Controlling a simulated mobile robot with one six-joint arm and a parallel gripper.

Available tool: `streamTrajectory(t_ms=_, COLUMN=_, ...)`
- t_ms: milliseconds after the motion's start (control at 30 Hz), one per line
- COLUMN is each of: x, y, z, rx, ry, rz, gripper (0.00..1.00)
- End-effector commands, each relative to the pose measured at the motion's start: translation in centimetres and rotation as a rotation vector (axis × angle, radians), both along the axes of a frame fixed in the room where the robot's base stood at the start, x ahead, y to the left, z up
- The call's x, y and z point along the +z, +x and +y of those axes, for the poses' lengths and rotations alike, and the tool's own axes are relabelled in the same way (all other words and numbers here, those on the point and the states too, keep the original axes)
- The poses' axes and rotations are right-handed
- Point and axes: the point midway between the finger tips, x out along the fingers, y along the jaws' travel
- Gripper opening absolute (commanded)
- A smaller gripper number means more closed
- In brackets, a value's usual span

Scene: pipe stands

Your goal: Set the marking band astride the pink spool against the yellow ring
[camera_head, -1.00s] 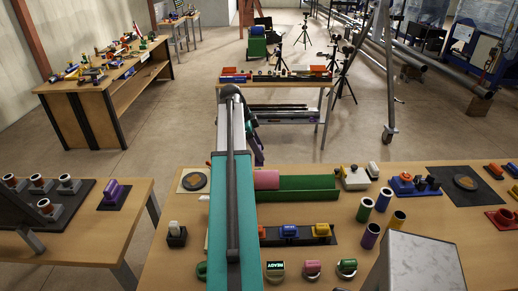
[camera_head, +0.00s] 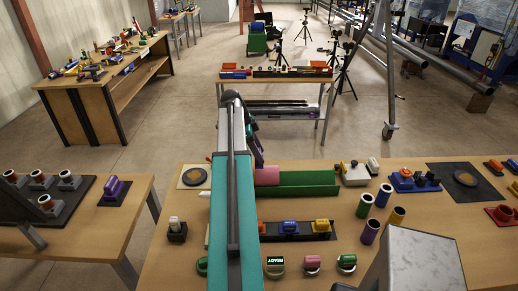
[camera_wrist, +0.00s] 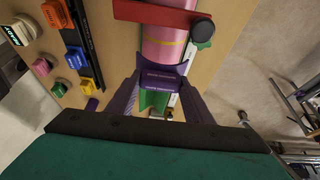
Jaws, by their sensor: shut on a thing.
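The pink spool (camera_head: 267,176) lies at the left end of a green trough (camera_head: 305,184) on the bench. In the wrist view the pink spool (camera_wrist: 172,28) carries a thin yellow ring (camera_wrist: 164,42). My gripper (camera_wrist: 162,84) is shut on the purple marking band (camera_wrist: 162,82), which has pale lettering. The band is at the spool just below the yellow ring in the picture, with a short pink stretch between them. I cannot tell whether the band touches the spool.
A red block (camera_wrist: 155,13) and dark knob (camera_wrist: 202,28) are close to the spool. A dark rack (camera_head: 290,237) with blue and yellow pieces (camera_head: 321,226) stands in front of the trough. Several upright coloured tubes (camera_head: 370,232) stand to the right.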

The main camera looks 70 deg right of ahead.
Motion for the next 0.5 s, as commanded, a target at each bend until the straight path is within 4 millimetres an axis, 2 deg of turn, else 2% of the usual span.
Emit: streamTrajectory(t_ms=500, x=-2.9, y=0.0, z=0.0, rx=-0.001, ry=0.0, rz=0.0, gripper=0.24)
